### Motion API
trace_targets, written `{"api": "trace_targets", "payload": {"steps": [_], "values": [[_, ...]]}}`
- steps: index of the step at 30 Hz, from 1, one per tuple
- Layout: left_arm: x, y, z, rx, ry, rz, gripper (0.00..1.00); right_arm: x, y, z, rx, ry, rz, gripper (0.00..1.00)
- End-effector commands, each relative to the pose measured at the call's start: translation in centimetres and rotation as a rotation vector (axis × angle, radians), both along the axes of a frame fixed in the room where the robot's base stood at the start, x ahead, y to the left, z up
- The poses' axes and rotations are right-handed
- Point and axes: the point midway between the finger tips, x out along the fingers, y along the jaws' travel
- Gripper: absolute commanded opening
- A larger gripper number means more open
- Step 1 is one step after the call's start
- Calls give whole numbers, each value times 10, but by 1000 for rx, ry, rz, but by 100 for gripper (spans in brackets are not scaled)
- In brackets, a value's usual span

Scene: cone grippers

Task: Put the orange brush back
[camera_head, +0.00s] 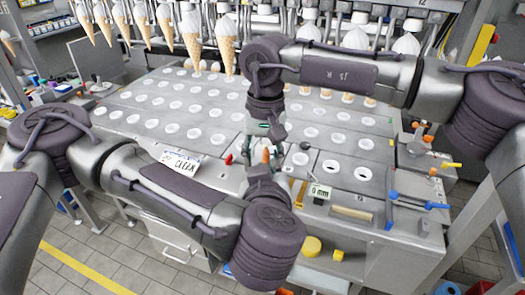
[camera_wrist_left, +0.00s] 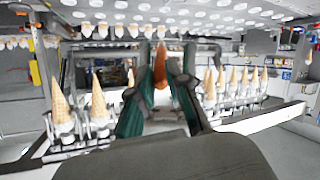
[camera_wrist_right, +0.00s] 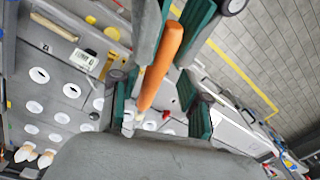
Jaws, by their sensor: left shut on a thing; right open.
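The orange brush (camera_wrist_right: 165,60) shows as a tapered orange handle in the right wrist view. Its orange part also shows in the left wrist view (camera_wrist_left: 160,68) between the green fingers of my left gripper (camera_wrist_left: 160,88). My left gripper is shut on it and holds it above the grey worktable. In the head view the left gripper (camera_head: 263,168) is small and partly hidden by its own wrist. My right gripper (camera_head: 268,132) is just above it, pointing down. In the right wrist view its green fingers (camera_wrist_right: 160,108) are apart, around the brush's pale end. I cannot tell whether they touch it.
The grey table (camera_head: 335,143) has many round white holes. Ice-cream cones (camera_head: 225,58) hang along its back. A white sign (camera_head: 180,163), a small display (camera_head: 320,192), a wooden-coloured roller (camera_head: 352,213) and blue-handled tools (camera_head: 420,202) lie along the front. The two arms are close together.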

Motion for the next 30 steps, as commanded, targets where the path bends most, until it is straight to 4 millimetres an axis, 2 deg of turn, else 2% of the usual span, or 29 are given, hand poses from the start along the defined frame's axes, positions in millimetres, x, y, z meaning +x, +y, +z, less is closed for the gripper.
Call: {"api": "trace_targets", "payload": {"steps": [5,13,17,18,23,30], "values": [[0,0,0,0,0,0,0,0,0,0,0,0,0,46],[0,0,0,-1,-1,-2,0,0,0,0,2,0,1,1],[0,-2,0,-2,0,-6,0,-1,2,1,4,0,2,0],[-1,-2,0,-3,0,-7,20,-1,2,1,5,-1,3,0],[-1,-2,0,-3,1,-8,46,-1,2,1,5,-1,3,0],[0,-1,0,-1,0,-3,46,0,1,1,2,-1,1,0]]}}
